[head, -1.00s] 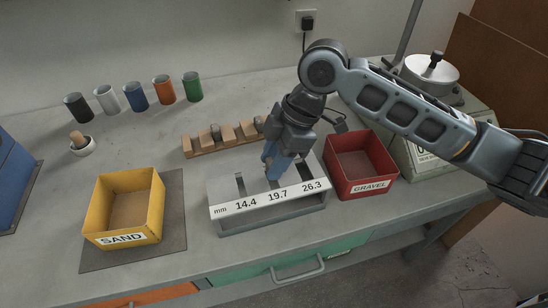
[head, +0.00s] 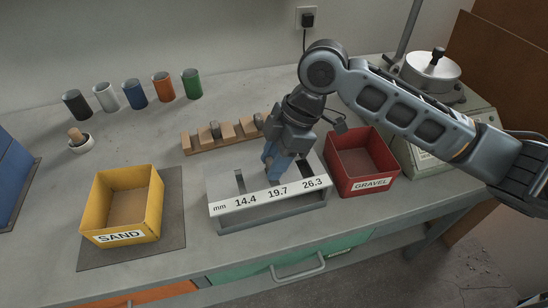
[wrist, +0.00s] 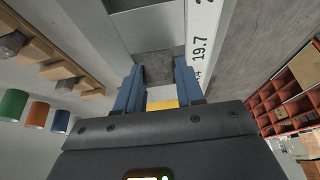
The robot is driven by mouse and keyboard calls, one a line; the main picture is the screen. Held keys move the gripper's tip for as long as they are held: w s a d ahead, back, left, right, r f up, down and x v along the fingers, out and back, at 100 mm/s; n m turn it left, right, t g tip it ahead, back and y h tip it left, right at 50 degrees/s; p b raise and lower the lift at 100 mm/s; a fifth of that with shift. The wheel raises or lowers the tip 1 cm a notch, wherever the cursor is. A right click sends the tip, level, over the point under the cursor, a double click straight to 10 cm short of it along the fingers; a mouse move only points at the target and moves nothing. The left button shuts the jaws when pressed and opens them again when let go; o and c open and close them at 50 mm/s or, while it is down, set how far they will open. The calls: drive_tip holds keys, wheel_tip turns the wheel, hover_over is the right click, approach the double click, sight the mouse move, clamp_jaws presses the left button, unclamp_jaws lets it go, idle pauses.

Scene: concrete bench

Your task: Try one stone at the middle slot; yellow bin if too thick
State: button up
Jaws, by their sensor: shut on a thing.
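My gripper (wrist: 160,88) is shut on a grey-brown stone (wrist: 158,66), which shows between the blue fingertips in the wrist view. In the head view my gripper (head: 274,163) points down at the middle slot of the grey gauge (head: 222,184), behind the 19.7 mark. The stone is hidden there by the fingers and front plate. I cannot tell whether it is in the slot or just above it. The slots are marked 14.4, 19.7 and 26.3. The yellow bin (head: 156,205), labelled SAND, stands left of the gauge on a dark mat.
The red GRAVEL bin (head: 389,178) stands close on the gauge's right. A wooden rack (head: 205,146) with stones lies behind the gauge. Several coloured cups (head: 136,95) and a small mortar (head: 80,143) stand at the back left. Bench between yellow bin and gauge is clear.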

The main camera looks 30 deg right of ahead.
drive_tip(key=shift+f, duration=0.3)
idle(0.4)
idle(0.4)
drive_tip(key=o, duration=1.1)
drive_tip(key=shift+b+v, duration=0.6)
drive_tip(key=shift+v, duration=3.3)
